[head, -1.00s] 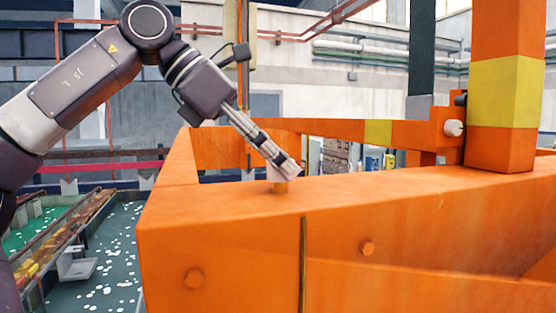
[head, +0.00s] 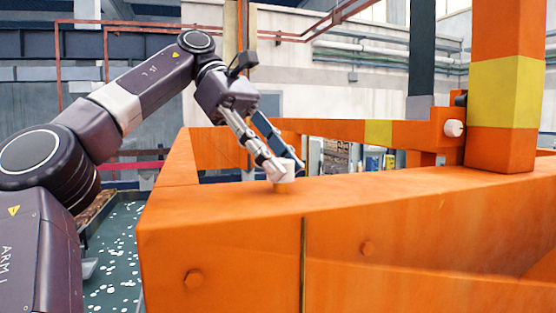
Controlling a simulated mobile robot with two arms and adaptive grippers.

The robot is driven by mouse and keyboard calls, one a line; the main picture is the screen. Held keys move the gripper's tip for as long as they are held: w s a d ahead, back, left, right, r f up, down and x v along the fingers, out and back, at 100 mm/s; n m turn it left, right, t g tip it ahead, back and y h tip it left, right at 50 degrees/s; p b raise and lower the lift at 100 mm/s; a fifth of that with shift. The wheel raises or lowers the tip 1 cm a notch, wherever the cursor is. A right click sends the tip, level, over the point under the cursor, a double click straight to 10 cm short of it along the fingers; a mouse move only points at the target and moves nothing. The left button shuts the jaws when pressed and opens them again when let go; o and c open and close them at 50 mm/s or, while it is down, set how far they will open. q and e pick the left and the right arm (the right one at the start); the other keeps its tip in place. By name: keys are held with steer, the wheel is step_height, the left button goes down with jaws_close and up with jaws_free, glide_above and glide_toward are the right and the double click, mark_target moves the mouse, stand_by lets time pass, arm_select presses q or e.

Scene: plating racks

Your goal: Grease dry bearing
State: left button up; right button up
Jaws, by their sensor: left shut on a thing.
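My left gripper (head: 272,157) reaches down from the left to the top of the orange beam (head: 400,190). It is shut on a small pale, whitish thing (head: 283,172) at its fingertips; I cannot tell what that is. The pale thing is right over a short orange stub (head: 281,187) that stands up from the beam's top face, and it seems to touch the stub. The fingers and the pale thing hide the stub's upper end. I cannot tell whether the stub is the bearing. My right gripper is not in view.
An orange post with a yellow band (head: 506,92) rises from the beam at the right. A whitish knob (head: 453,128) sits beside it. An orange rail (head: 330,130) runs behind the gripper. A speckled green floor area (head: 115,250) lies lower left.

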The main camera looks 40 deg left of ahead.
arm_select(q)
steer(key=shift+m+g, duration=0.3)
